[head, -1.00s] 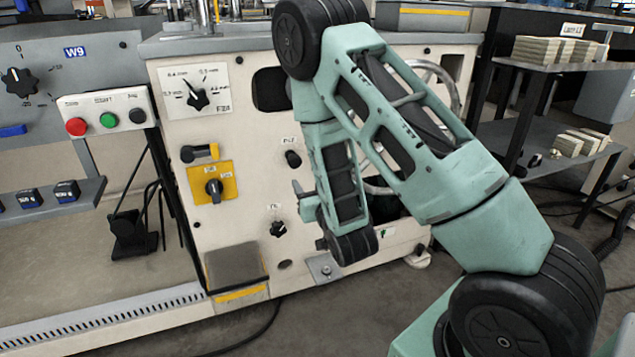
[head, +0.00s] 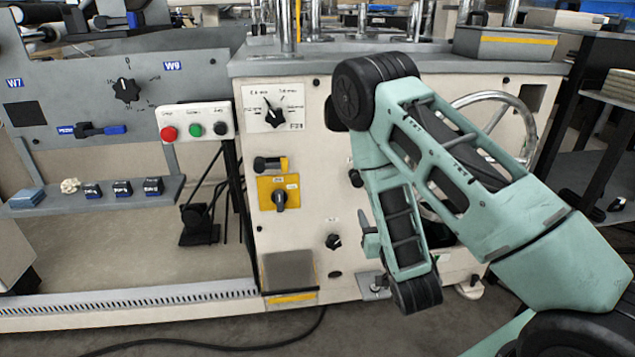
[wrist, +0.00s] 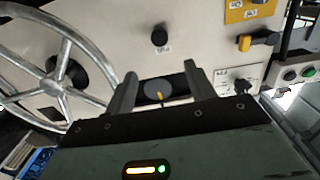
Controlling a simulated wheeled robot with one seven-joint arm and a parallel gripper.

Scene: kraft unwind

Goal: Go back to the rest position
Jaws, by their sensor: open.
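My gripper (wrist: 158,84) shows in the wrist view with two dark fingers apart and nothing between them. It faces the machine's cream front panel (wrist: 100,35), which appears upside down there. A dark round part (wrist: 158,89) with a yellow mark shows behind the gap between the fingers; I cannot tell how far off it is. In the head view my green arm is folded in front of the right half of the panel (head: 315,200). The lower link hangs down, and my fingers are mostly hidden behind it.
A metal handwheel (head: 515,110) is partly behind my arm; it also shows in the wrist view (wrist: 68,60). A yellow switch plate (head: 279,193), a dial (head: 274,117) and a button box (head: 195,123) are left of the arm. A dark shelf (head: 585,150) stands right.

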